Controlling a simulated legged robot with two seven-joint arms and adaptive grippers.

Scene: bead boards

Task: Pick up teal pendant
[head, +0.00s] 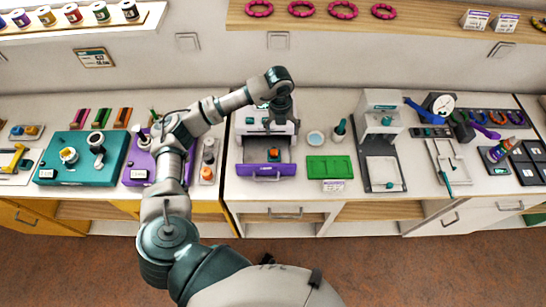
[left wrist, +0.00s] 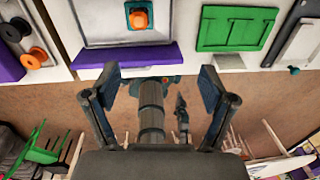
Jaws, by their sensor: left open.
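I cannot tell for sure which piece is the teal pendant. A small teal piece (head: 389,184) lies on the pale plate of the grey press, right of the green tray. Another small piece, orange with a teal base (head: 273,155), sits inside the purple-fronted machine; it also shows at the top of the left wrist view (left wrist: 138,17). My left gripper (head: 280,105) is above that machine, pointing down. In the left wrist view, its two fingers (left wrist: 160,90) are spread with nothing held between them. My right gripper does not show.
The purple-fronted machine (head: 266,170) stands mid-counter beside the green tray (head: 329,167). The grey press (head: 366,175) is further right. A teal board (head: 80,170) and spools stand left. A wooden shelf (head: 400,22) with pink rings runs above the counter.

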